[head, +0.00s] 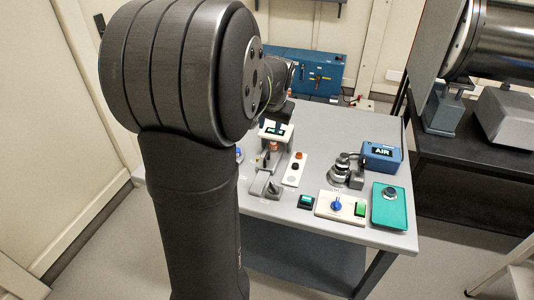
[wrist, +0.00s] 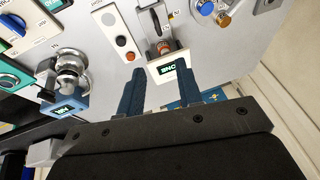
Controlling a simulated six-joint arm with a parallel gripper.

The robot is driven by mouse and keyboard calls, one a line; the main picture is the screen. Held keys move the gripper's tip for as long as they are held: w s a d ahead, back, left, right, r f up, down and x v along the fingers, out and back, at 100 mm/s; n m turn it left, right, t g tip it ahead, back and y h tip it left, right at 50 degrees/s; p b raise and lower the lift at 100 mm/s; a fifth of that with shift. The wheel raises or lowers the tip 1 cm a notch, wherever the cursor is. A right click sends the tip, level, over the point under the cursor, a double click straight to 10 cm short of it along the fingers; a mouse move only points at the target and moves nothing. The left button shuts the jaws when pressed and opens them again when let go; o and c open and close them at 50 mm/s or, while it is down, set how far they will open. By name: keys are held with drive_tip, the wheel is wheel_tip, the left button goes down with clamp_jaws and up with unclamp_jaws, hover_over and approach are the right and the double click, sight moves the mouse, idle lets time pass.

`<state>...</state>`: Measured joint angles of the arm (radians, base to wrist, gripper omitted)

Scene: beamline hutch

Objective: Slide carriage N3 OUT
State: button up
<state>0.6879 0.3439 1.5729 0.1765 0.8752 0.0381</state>
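My gripper (wrist: 158,78) shows in the wrist view with two dark blue fingers apart and nothing held between them. Just beyond the fingertips is a white block with a lit display (wrist: 172,67); the right fingertip overlaps it in the picture. Beside it stands a small slide assembly (wrist: 163,42) with a dark lever and an orange-red part; I cannot read an N3 label to confirm the carriage. In the head view the white display block (head: 275,132) is partly visible at the bench's far left, and my arm hides the gripper's fingers.
A white panel with red and black buttons (head: 295,168) stands right of the slide. Further right are a metal valve (head: 345,172), a blue AIR box (head: 381,155), a blue knob panel (head: 340,206) and a teal box (head: 391,206). The grey bench (head: 330,125) is clear toward the back.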

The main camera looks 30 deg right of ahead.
drive_tip(key=s, duration=0.2)
approach(267, 156)
drive_tip(key=x, duration=0.7)
drive_tip(key=shift+w+f, duration=0.15)
drive_tip(key=shift+f, duration=0.15)
clamp_jaws()
